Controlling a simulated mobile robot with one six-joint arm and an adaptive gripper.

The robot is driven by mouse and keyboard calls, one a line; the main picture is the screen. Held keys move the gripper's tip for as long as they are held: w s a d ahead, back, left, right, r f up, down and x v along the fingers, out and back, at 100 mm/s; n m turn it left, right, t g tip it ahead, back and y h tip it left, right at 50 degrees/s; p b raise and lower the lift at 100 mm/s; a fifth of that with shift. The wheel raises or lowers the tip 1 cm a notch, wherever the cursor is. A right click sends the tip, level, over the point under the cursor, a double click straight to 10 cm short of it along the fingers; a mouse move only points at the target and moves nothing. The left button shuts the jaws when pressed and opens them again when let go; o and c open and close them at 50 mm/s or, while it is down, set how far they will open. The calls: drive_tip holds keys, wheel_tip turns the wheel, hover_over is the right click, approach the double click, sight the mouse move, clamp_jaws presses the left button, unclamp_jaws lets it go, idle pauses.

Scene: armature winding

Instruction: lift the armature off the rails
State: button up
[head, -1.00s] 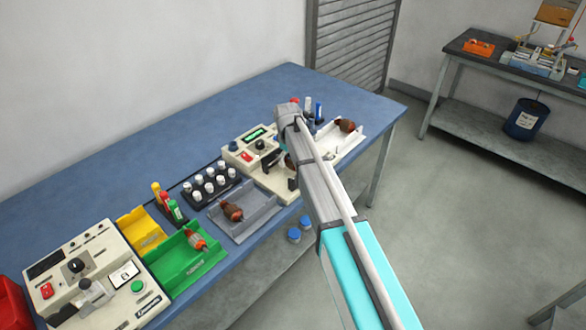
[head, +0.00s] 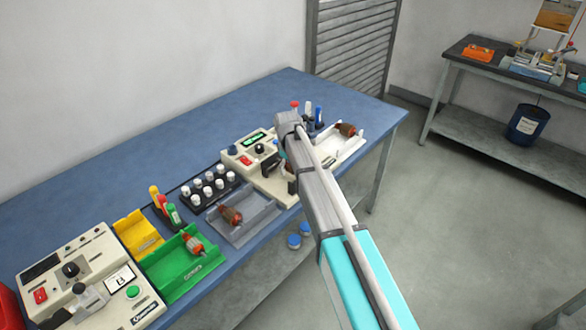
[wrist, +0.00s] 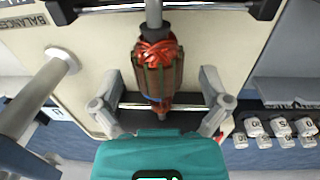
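The armature (wrist: 158,68), with red-orange windings and a dark laminated core, lies on the cream balancer (wrist: 90,55) in the wrist view. Its grey shaft runs over a bar with black end blocks at the top. Its other end lies over a thin bright rail (wrist: 190,107). My gripper (wrist: 160,108) is open, one grey finger on each side of the armature, with a gap on both sides. In the head view the balancer (head: 277,184) stands mid-bench; my arm hides most of the armature and my gripper there.
On the blue bench (head: 110,165), a grey tray (head: 262,222) and a green tray (head: 190,283) each hold an armature. A white tray (head: 350,147) with another stands beyond my arm. A rack of white-capped bottles (head: 208,187) stands left of the balancer. The bench's back strip is clear.

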clamp_jaws()
drive_tip(key=shift+r, duration=0.1)
idle(0.4)
wheel_tip(320, 180, up, 2)
drive_tip(key=p, duration=0.2)
drive_tip(key=shift+r+p, duration=0.25)
drive_tip(key=shift+p, duration=0.1)
drive_tip(key=s+r+p, duration=1)
drive_tip(key=s, duration=0.4)
drive_tip(key=shift+d+r, duration=0.15)
